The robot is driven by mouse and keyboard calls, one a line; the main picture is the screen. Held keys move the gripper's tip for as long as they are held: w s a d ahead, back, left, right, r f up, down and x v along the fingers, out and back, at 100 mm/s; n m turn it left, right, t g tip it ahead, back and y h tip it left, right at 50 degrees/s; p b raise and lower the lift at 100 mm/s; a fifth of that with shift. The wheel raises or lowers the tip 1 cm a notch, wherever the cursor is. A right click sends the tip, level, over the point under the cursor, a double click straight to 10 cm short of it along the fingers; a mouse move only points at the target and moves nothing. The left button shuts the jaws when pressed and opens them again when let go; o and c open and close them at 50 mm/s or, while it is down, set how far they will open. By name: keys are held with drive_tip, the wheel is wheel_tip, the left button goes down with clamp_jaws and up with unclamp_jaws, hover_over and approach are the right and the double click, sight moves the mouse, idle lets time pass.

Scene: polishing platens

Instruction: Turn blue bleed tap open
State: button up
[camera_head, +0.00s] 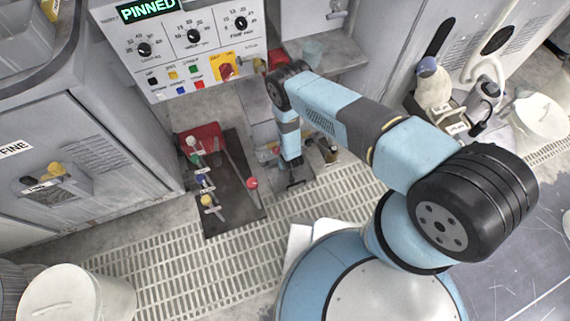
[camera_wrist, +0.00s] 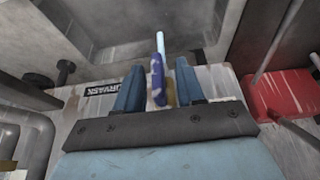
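My gripper points at a worn grey panel in the wrist view, its two blue fingers (camera_wrist: 160,92) apart. A blue lever-like piece (camera_wrist: 158,80) with a pale rod above it shows in the gap between them. Clear space shows beside the fingers, and I cannot tell whether either touches it. It looks like the blue tap, but its base is hidden by my gripper. In the head view my gripper (camera_head: 297,182) hangs low at the end of the arm, by the floor-level fittings, and its fingertips are hard to make out.
A dark plate (camera_head: 232,205) with several coloured taps and a red knob (camera_head: 252,183) lies left of my gripper. A control panel (camera_head: 185,60) reading PINNED stands behind. A red box (camera_wrist: 280,95) is right of the fingers; black knobs (camera_wrist: 64,70) are left.

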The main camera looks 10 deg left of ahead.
drive_tip(key=shift+r, duration=0.1)
drive_tip(key=v, duration=1.3)
drive_tip(key=shift+r, duration=0.25)
drive_tip(key=shift+d, duration=0.1)
